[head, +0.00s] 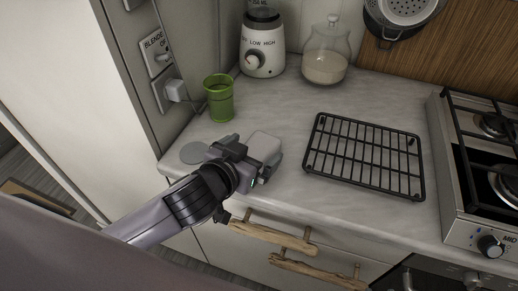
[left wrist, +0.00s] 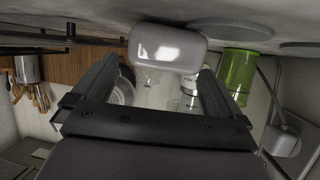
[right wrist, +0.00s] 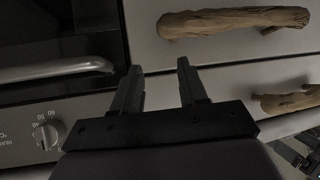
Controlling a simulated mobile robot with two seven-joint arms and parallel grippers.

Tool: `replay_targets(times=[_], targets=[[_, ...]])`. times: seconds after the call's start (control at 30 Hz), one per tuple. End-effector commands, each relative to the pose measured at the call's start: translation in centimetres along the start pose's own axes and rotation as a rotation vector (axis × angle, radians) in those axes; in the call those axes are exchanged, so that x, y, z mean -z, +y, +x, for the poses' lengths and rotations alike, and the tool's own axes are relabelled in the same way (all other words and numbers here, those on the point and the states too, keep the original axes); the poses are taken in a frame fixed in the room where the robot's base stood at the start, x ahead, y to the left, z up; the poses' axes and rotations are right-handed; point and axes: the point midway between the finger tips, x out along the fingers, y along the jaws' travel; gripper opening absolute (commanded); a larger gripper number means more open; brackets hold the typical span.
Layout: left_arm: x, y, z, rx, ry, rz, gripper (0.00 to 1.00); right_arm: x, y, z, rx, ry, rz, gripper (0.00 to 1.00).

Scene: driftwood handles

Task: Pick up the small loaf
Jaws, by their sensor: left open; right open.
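A pale, rounded, loaf-shaped block (head: 264,146) lies on the counter near its front left edge. I see no other loaf-like thing. My left gripper (head: 250,161) is at the block's near left side, low over the counter, and partly covers it. In the left wrist view, which is upside down, the block (left wrist: 168,46) lies just beyond the tips of my open left gripper (left wrist: 160,68), roughly centred between them. I cannot tell whether a finger touches it. My right gripper (right wrist: 160,66) is open and empty in front of the drawers, below the counter.
A flat grey disc (head: 193,153) and a green cup (head: 219,98) are left of the block. A black wire rack (head: 365,157) is to its right, before the stove (head: 485,170). A blender (head: 262,45) and glass jar (head: 326,52) stand behind. Driftwood handles (head: 272,236) jut out below.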

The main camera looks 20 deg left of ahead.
Motion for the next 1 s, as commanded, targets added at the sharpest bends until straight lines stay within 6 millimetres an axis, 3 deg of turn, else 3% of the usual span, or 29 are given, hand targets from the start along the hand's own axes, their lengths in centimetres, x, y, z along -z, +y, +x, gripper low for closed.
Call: replay_targets(times=[0.3,0.6,0.77,0.8,1.0], targets=[[-0.2,-0.1,3.3,0.0,0.001,0.0,1.0,0.3,0.0,-0.2,0.0,0.0,0.0,0.43],[-0.3,-0.1,3.5,0.0,0.001,0.0,1.0,0.3,0.0,-0.2,0.0,0.0,0.0,0.43],[-0.3,-0.1,3.5,0.0,0.001,0.0,0.48,0.3,0.0,-0.2,0.0,0.001,0.0,0.43],[-0.3,-0.1,3.5,0.0,0.001,0.0,0.43,0.4,0.0,-0.2,0.0,0.001,0.0,0.43],[-0.2,-0.1,3.5,0.0,0.002,0.0,0.43,0.4,0.0,-0.2,-0.001,0.002,0.0,0.43]])
